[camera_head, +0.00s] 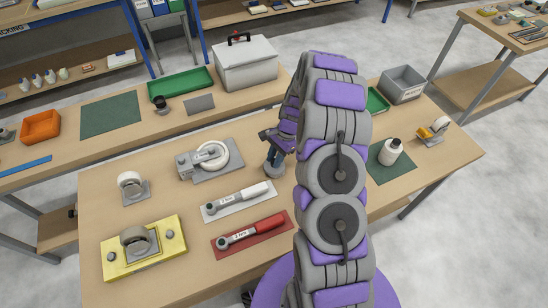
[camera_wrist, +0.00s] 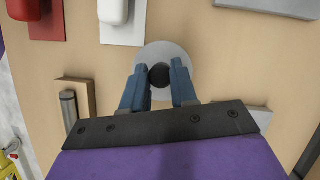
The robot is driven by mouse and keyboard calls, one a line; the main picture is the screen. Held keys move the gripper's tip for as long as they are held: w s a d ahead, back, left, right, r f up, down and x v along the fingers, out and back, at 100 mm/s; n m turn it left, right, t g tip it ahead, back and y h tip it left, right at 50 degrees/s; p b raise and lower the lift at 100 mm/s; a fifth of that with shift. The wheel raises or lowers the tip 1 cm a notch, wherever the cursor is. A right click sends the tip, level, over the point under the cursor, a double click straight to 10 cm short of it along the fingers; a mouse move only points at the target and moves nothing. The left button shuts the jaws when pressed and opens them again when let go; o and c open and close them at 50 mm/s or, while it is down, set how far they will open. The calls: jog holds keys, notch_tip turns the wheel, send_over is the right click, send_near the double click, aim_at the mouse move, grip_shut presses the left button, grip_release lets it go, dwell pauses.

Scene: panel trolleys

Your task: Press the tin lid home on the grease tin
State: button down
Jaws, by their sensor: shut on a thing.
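My gripper (camera_wrist: 160,78) points down at the bench with its two blue fingers closed around a dark round knob (camera_wrist: 159,75). The knob stands at the middle of a pale grey disc (camera_wrist: 160,50), which looks like the tin lid. In the head view my gripper (camera_head: 275,158) is low over the workbench, right of the white-handled torque wrench, partly covered by my arm. I cannot tell whether the disc sits flush or level on anything.
A white-handled wrench (camera_head: 240,199) and a red-handled wrench (camera_head: 250,233) lie on mats nearby. A grey fixture with a white ring (camera_head: 207,159) stands left of my gripper. A wooden block (camera_wrist: 76,98) shows beside my fingers.

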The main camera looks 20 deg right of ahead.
jog(key=shift+d, duration=0.75)
jog(key=shift+s+a+r+p, duration=0.1)
jog(key=shift+a+p, duration=0.3)
jog(key=shift+a, duration=0.3)
jog(key=shift+d, duration=0.45)
jog(key=shift+a, duration=0.1)
jog(key=shift+a+p, duration=0.3)
jog(key=shift+a, duration=0.1)
jog(key=shift+d, duration=0.2)
jog(key=shift+d+f+p, duration=0.1)
jog(key=shift+f+p, duration=0.1)
jog(key=shift+p, duration=0.4)
dwell(0.4)
